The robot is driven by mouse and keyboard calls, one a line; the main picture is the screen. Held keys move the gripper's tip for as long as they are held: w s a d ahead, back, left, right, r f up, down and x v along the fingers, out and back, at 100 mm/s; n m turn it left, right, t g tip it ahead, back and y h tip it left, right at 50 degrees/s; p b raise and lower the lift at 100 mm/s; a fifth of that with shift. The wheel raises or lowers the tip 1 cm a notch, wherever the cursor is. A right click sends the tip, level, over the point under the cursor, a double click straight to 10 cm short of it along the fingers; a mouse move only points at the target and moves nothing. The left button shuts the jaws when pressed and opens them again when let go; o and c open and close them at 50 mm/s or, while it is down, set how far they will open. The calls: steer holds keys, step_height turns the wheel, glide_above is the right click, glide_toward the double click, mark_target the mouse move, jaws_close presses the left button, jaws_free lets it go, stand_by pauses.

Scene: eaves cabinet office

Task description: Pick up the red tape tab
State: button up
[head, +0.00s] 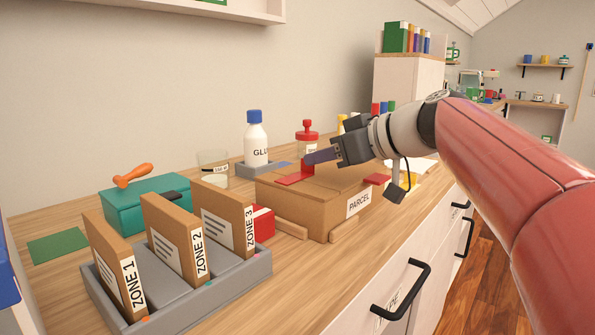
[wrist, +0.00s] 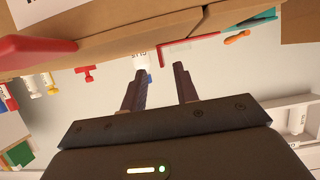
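The red tape tab (head: 308,169) stands up from a flat red tape strip on top of the cardboard parcel box (head: 343,193). In the wrist view the tab and strip (wrist: 190,48) form a red L at the parcel's edge. My gripper (head: 311,157) is above the parcel, its fingers pointing left with the tips by the top of the tab. In the wrist view my gripper (wrist: 159,69) is open, with a clear gap between its fingers. The tab's upright part appears just beyond this gap; I cannot tell whether it touches a finger.
Behind the parcel stand a glue bottle (head: 256,143) and a red-capped jar (head: 307,135). To the left are a teal box (head: 125,208) with an orange-handled tool (head: 133,175) and a grey rack (head: 215,297) of zone folders. Another red tape piece (head: 377,179) lies at the parcel's right end.

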steer(key=x, duration=0.4)
steer(key=shift+s+a+f, duration=0.1)
steer(key=shift+s+a, duration=0.05)
jaws_close()
